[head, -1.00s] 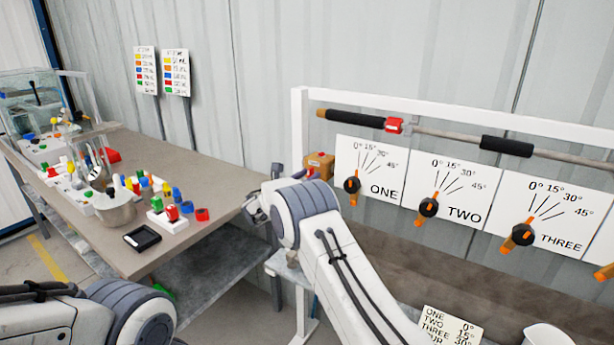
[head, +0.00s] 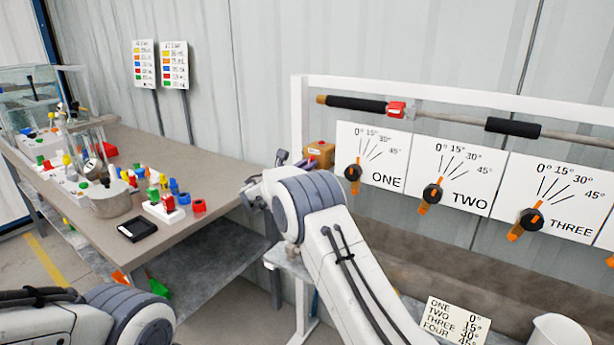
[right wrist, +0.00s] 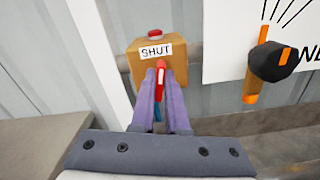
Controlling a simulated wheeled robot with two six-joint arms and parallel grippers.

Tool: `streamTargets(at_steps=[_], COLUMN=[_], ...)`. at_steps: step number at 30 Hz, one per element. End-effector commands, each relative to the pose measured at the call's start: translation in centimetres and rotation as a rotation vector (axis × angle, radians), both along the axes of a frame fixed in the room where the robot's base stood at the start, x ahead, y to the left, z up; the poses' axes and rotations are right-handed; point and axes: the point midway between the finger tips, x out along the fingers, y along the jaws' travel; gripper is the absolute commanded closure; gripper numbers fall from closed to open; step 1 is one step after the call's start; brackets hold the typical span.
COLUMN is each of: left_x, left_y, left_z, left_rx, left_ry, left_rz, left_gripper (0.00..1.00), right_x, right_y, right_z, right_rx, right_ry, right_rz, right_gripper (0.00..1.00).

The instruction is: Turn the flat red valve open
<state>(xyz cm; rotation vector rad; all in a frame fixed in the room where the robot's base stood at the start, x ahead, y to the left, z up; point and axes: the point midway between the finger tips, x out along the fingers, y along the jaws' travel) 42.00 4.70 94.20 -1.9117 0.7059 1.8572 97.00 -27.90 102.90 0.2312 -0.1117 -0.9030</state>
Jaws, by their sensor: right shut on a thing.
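The flat red valve handle (right wrist: 160,88) shows edge-on in the right wrist view, in front of an orange-brown box (right wrist: 150,62) labelled SHUT. My right gripper (right wrist: 161,76) has its two purple fingers shut on the handle, one on each side. A bit of blue shows between the fingers below the red.
Right of the box, boards with black-and-orange dials (head: 353,172) are marked ONE, TWO and THREE. A white post (right wrist: 97,50) stands close left of the box. A pipe (head: 450,119) runs above. The left table (head: 205,150) holds a pot and several coloured pieces.

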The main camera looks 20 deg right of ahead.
Motion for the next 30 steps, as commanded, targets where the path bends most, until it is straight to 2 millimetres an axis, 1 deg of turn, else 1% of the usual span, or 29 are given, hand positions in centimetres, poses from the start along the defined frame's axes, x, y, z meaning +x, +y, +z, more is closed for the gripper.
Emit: streamTargets(at_steps=[1, 12, 21, 30], left_x=[0.0, 0.0, 0.0, 0.0], left_y=[0.0, 0.0, 0.0, 0.0], left_z=[-2.1, -9.0, -13.8, -17.7], left_rx=[0.000, 0.000, 0.000, 0.000], left_ry=[0.000, 0.000, 0.000, 0.000], left_rz=[0.000, 0.000, 0.000, 0.000], left_gripper=[1.00, 1.00, 1.00, 1.00], right_x=[-0.1, -0.2, -0.3, -0.4], right_y=[0.0, 0.0, -0.1, -0.2], right_z=[-0.9, -1.0, -1.0, -1.0], right_rx=[0.025, 0.243, 0.419, 0.593], right_ry=[-0.039, -0.316, -0.538, -0.759], right_rz=[-0.001, -0.001, -0.004, -0.005], right_gripper=[1.00, 1.00, 1.00, 1.00])
